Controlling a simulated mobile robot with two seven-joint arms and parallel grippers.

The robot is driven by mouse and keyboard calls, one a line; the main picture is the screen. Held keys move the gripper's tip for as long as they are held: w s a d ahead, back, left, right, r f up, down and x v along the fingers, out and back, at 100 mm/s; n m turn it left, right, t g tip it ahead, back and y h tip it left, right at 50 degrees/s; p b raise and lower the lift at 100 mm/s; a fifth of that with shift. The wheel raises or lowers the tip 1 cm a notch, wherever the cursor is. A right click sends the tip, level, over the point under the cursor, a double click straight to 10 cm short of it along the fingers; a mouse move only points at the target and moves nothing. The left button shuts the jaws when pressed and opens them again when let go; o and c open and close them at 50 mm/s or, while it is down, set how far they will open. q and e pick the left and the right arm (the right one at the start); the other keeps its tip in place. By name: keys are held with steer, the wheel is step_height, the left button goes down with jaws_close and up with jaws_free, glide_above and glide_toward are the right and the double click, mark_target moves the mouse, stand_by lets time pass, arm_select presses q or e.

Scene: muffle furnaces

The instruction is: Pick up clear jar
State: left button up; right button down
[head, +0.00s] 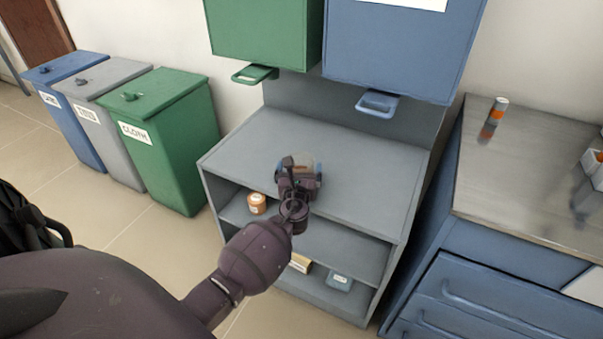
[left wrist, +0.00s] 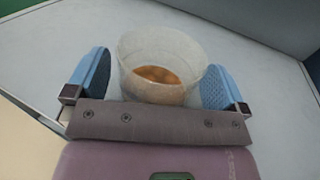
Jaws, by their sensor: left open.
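The clear jar (left wrist: 161,66) stands on the grey top of the shelf unit and has orange-brown contents in its lower part. The left gripper is open around the jar. My right gripper is not in view.
The grey shelf unit (head: 365,155) has a clear top around the jar. An orange jar (head: 257,203) and a blue container (head: 340,280) are on lower shelves. Green (head: 265,35) and blue (head: 395,50) boxes hang above. A metal counter (head: 520,200) is at right, bins (head: 170,140) at left.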

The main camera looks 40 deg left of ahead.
arm_select(q)
steer(key=shift+w, duration=0.1)
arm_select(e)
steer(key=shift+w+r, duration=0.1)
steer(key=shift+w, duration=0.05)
arm_select(q)
steer(key=shift+c, duration=0.3)
steer(key=c, duration=1)
steer(key=shift+r, duration=0.1)
steer(key=shift+r, duration=0.2)
step_height(320, 180, up, 20)
steer(key=p, duration=1)
steer(key=shift+f, duration=0.25)
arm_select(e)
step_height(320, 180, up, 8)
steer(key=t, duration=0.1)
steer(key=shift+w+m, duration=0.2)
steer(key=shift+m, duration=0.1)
